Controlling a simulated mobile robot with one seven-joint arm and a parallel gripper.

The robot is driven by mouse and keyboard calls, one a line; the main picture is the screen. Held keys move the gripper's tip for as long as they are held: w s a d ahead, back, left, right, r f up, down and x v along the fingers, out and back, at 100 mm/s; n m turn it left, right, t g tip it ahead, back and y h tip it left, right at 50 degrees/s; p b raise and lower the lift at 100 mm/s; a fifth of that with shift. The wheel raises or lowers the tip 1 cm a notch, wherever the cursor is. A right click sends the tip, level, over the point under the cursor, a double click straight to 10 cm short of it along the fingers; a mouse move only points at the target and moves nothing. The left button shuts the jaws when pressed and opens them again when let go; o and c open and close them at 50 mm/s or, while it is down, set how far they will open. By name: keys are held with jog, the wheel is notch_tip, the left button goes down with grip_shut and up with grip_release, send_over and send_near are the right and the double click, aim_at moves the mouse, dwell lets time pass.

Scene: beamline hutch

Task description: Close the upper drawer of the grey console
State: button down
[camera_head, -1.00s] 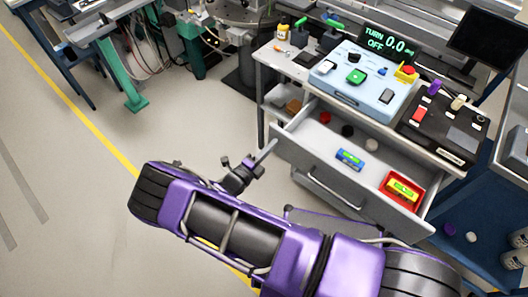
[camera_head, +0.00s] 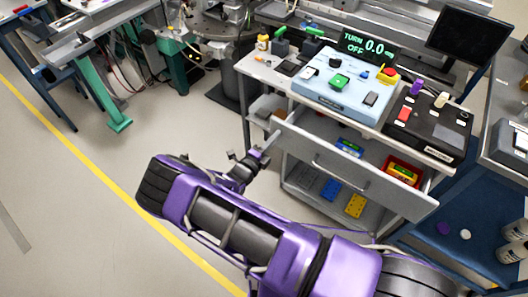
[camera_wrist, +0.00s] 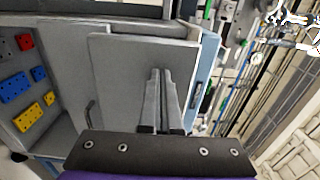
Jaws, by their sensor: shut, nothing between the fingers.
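The upper drawer (camera_head: 385,187) of the grey console (camera_head: 247,100) stands partly open, with a bar handle on its front. A strip of its inside shows, with a blue item (camera_head: 348,147) and a red tray (camera_head: 402,168) in it. My gripper (camera_head: 268,143) is shut and empty at the left end of the drawer front. In the wrist view the fingers (camera_wrist: 162,75) point at the flat grey drawer front (camera_wrist: 125,65), right of the handle (camera_wrist: 89,113). They look touching or very close; I cannot tell which.
Below the drawer, an open compartment holds blue (camera_head: 330,189) and yellow (camera_head: 355,206) blocks. On the console top are a light blue box (camera_head: 340,95) and a black control box (camera_head: 425,130). Open floor lies to the left, with a yellow line (camera_head: 90,160).

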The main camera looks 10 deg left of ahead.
aim_at(291, 118)
jog(key=b+x, duration=0.3)
jog(key=x, duration=0.7)
jog(key=shift+w+d, duration=0.2)
jog(key=shift+w, duration=0.15)
jog(key=shift+w+d+r, duration=0.1)
jog(key=shift+w+r, duration=0.1)
jog(key=shift+w, duration=0.15)
jog(key=shift+s, duration=0.4)
jog(key=p+v, duration=0.1)
jog(key=v, duration=1.3)
